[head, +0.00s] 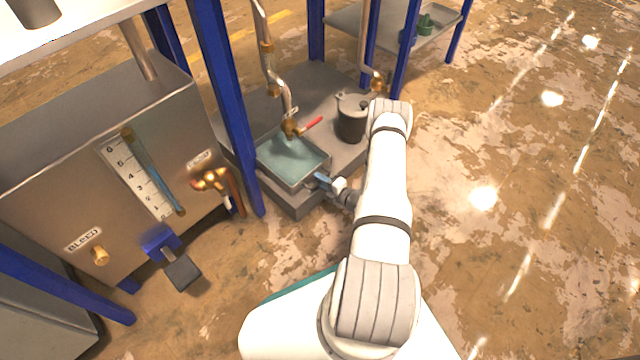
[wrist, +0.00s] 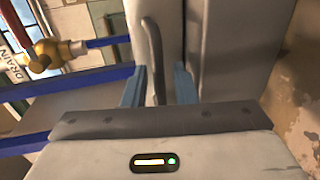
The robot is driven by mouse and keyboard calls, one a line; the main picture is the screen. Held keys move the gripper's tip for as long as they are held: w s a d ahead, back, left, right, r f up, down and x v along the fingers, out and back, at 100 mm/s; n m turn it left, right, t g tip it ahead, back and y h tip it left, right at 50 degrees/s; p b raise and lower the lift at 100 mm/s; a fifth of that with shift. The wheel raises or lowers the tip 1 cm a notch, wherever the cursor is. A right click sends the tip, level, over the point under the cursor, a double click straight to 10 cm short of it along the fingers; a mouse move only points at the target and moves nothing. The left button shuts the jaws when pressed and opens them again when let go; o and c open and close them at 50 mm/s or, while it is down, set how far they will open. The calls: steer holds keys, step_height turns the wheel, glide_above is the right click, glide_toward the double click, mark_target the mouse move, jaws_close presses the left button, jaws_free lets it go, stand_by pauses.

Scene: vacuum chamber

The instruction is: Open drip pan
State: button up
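The drip pan (head: 283,166) is a square, shallow metal pan with a greenish inside, on a low grey plinth below a pipe outlet in the head view. My gripper (head: 322,181) is low at the pan's front right side. In the wrist view, the two blue fingers of my gripper (wrist: 160,85) stand apart on either side of a dark curved handle (wrist: 151,50) on a pale metal face. A clear gap shows between the handle and the right finger. In the head view my gripper and wrist hide the handle.
A pipe with a red-levered valve (head: 312,124) hangs over the pan. A blue post (head: 228,100) and a tank with a gauge (head: 145,175) stand left. The floor to the right is clear.

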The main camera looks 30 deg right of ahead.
steer(key=shift+w+a, duration=0.1)
steer(key=shift+w, duration=0.1)
steer(key=shift+c, duration=0.3)
jaws_close()
